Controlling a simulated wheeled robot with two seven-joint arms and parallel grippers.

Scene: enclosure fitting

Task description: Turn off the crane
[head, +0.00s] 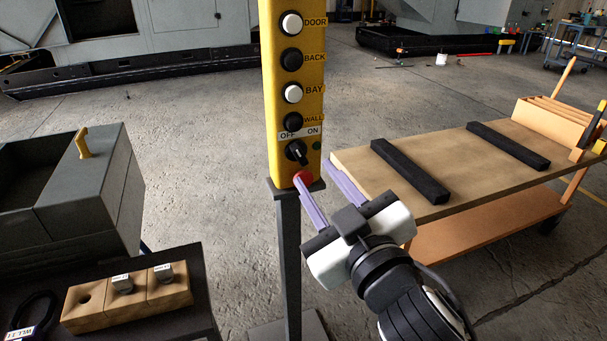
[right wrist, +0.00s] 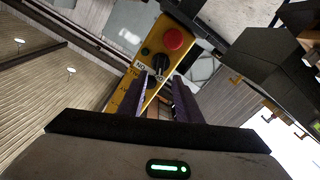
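A yellow control box (head: 293,75) stands on a dark post in the middle of the head view. Near its bottom is a black rotary switch (head: 297,151) under an OFF/ON label; its handle is slanted, and I cannot tell which word it points to. Below it is a red button (head: 303,179), partly behind a finger. My right gripper (head: 315,170) is open, its purple fingers apart at the lower part of the box. In the right wrist view the switch (right wrist: 160,63) is just beyond the fingertips (right wrist: 160,80), with the red button (right wrist: 173,38) past it. My left gripper is not in view.
Several buttons labelled DOOR, BACK, BAY and WALL (head: 292,122) sit above the switch. A small dark green spot (head: 317,146) is beside it. An orange cart (head: 470,170) with black bars stands close on the right. A grey bin (head: 115,190) and wooden block (head: 85,315) are on the left.

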